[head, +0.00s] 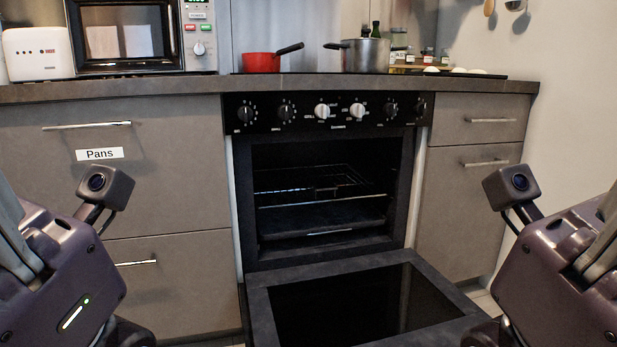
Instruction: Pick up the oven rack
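The oven (329,113) stands in the middle of the head view with its door (365,300) folded down and open. The oven rack (322,199) is a thin wire rack inside the dark cavity, with a pale front bar running across. A dark tray (325,219) sits below it. Wire parts behind the bar are dim and hard to separate. My two arms come in at the lower left and lower right, apart from the oven. My gripper fingers do not show, only arm parts and their small cameras.
Drawers with handles flank the oven, one labelled Pans (99,154). The countertop (150,87) above holds a microwave (140,36), a toaster (38,53), a red pan (262,62) and a steel pot (365,54). The lowered door juts out low in front; the space above it is clear.

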